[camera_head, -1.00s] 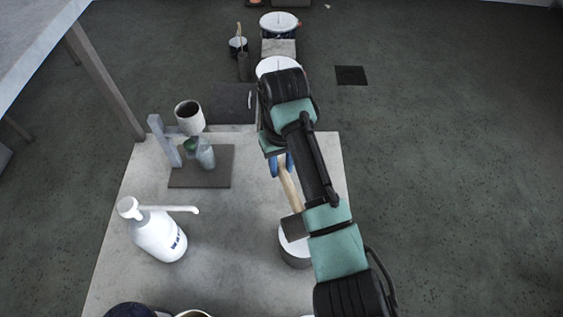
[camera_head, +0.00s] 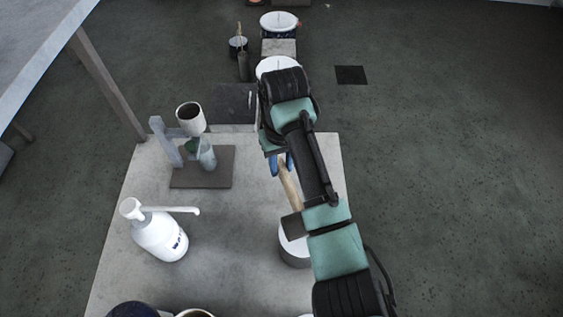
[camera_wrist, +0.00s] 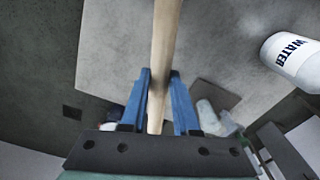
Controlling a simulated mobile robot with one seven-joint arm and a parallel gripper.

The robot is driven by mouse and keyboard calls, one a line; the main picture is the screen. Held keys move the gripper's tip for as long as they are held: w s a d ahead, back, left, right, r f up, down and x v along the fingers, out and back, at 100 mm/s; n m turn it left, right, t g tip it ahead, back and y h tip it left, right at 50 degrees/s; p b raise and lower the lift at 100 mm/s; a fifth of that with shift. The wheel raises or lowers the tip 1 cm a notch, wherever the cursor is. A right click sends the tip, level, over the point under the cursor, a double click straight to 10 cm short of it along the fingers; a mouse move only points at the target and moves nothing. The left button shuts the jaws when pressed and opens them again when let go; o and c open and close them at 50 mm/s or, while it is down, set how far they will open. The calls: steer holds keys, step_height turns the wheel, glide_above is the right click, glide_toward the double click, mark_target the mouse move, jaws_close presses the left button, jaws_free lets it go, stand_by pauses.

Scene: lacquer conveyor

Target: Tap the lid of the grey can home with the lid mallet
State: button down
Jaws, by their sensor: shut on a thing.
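My gripper (camera_head: 283,164) has blue fingers and is shut on the wooden handle of the lid mallet (camera_head: 290,188). In the wrist view the handle (camera_wrist: 164,50) runs up between the blue fingers (camera_wrist: 157,95) and out of the top of the picture. The mallet's dark head (camera_head: 292,226) is over the white-topped grey can (camera_head: 295,252) on the table. I cannot tell whether the head touches the lid. My arm hides part of the can's right side.
A white water pump bottle (camera_head: 160,238) stands on the table (camera_head: 225,270) at left; it also shows in the wrist view (camera_wrist: 292,60). A stand with a cup (camera_head: 190,118) is behind it. More white-lidded cans (camera_head: 279,22) stand farther back. Round vessels (camera_head: 133,310) sit at the front edge.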

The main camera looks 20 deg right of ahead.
steer(key=shift+r+p, duration=3.2)
steer(key=shift+r, duration=0.3)
